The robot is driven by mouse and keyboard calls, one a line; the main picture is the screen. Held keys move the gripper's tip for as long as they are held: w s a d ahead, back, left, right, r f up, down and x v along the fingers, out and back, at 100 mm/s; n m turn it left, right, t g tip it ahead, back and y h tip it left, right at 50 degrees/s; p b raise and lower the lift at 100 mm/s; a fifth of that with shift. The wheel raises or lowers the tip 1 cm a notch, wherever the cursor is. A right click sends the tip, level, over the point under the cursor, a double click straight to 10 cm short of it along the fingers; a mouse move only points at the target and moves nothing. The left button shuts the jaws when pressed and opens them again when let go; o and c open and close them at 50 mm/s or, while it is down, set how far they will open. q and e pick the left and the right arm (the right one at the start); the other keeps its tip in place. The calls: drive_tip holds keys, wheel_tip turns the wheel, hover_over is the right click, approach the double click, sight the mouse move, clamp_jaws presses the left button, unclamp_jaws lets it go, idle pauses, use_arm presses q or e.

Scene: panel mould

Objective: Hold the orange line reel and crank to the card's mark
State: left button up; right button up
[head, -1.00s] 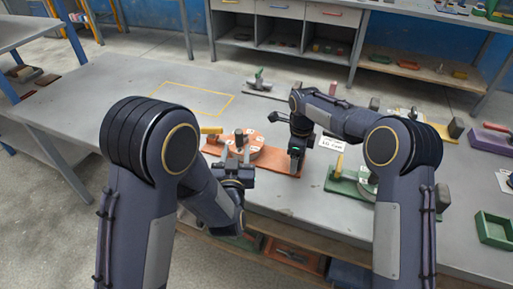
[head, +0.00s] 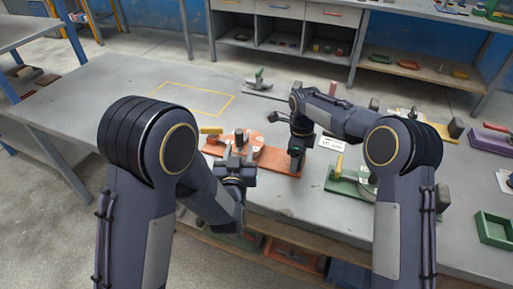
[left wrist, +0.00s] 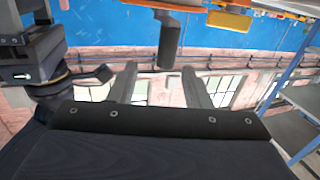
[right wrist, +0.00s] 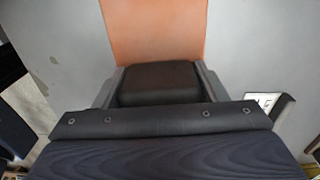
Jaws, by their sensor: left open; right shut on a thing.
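The orange line reel (head: 268,153) lies flat on its orange base board (head: 285,168) at the bench's near side. A dark upright crank knob (head: 239,138) stands at the reel. My left gripper (head: 236,158) is open beside the knob. In the left wrist view the knob (left wrist: 168,40) appears between and beyond the open fingers (left wrist: 158,88), apart from both. My right gripper (head: 296,158) is shut on a dark block (right wrist: 160,82) at the board's right end. A white card (head: 330,143) stands right of the board; its text is too small to read.
A green reel board (head: 345,186) stands close right of my right gripper. A purple board (head: 490,141) and a green tray (head: 494,229) are farther right. A yellow outline (head: 195,98) marks clear bench at the back left.

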use_arm(q)
drive_tip(key=w+d+g+h, duration=0.3)
drive_tip(key=w+d, duration=0.1)
drive_tip(key=d, duration=0.2)
drive_tip(key=g+y, duration=0.3)
drive_tip(key=g, duration=0.7)
approach(237, 132)
drive_tip(key=x, duration=1.2)
drive_tip(key=shift+s+d, duration=0.1)
drive_tip(key=shift+d, duration=0.05)
clamp_jaws()
drive_tip(key=shift+m, duration=0.3)
